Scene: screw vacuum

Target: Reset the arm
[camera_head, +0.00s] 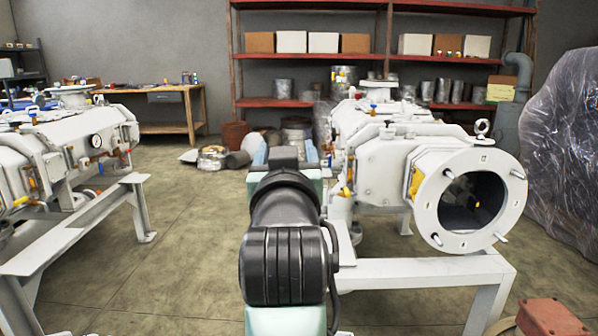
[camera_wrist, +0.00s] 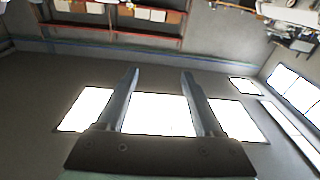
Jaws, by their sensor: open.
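My gripper (camera_wrist: 159,82) shows in the wrist view with its two fingers spread apart and nothing between them. Behind the fingers are the ceiling, bright light panels and, at the top, the shelves upside down. In the head view my arm stands upright at the middle, in front of the white vacuum pump. The gripper's fingertips (camera_head: 286,155) show small at the top of the arm, partly hidden by my wrist.
A white vacuum pump (camera_head: 385,175) with an open round flange (camera_head: 490,240) sits on a white stand right of my arm. Another machine (camera_head: 70,140) stands at the left. Red shelves (camera_head: 385,50) and a wooden workbench (camera_head: 165,128) are behind.

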